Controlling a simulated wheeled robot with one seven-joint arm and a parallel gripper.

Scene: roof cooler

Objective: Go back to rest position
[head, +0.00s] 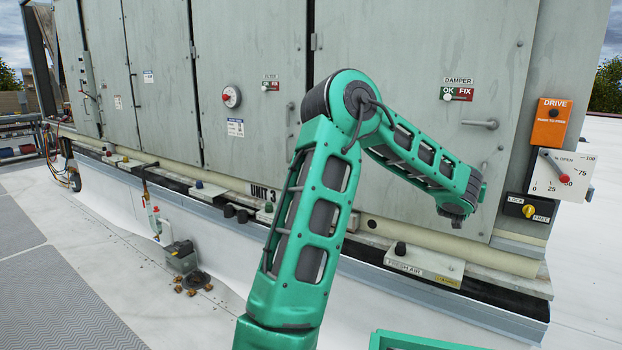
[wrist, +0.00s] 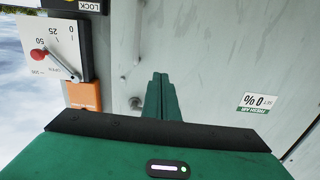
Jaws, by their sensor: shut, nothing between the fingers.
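My green arm reaches up and folds over to the right in the head view. My gripper (head: 457,218) hangs at its end in front of the grey cabinet door, left of the dial panels. In the wrist view, my gripper (wrist: 160,82) shows its two green fingers side by side, together and empty. The grey cabinet (head: 400,50) fills the background. I cannot tell the exact gap between the fingers and the door.
At right are an orange DRIVE box (head: 551,124), a white percent dial (head: 562,175) with a red-tipped pointer, and a yellow LOCK/FREE switch (head: 528,208). A door handle (head: 480,124) sticks out above my gripper. Open roof lies left.

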